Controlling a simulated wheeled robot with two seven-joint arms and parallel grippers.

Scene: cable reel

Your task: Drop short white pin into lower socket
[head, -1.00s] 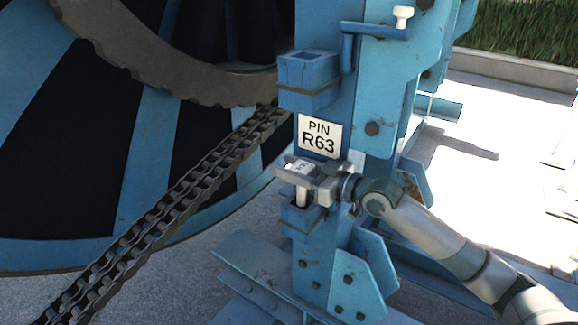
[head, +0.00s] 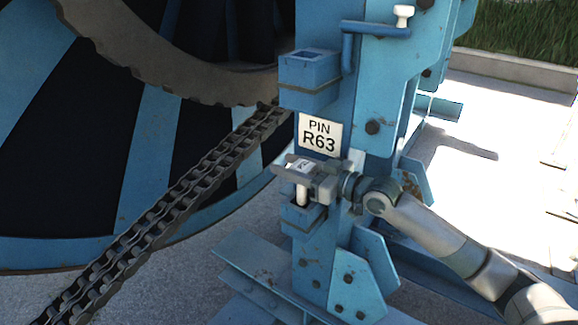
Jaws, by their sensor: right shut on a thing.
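The short white pin (head: 302,194) is held upright by my right gripper (head: 300,176), which is shut around its upper part. The pin's labelled top shows between the fingers. Its lower end meets the lower socket (head: 303,217), a blue block low on the post. I cannot tell how deep the pin's lower end sits in the socket. The upper socket (head: 310,68) is a blue block with a square opening, higher on the same post, and looks empty. My left gripper is not in view.
A plate reading PIN R63 (head: 320,134) is on the blue post just above my right gripper. A heavy chain (head: 190,195) and the large reel (head: 150,150) lie to the left.

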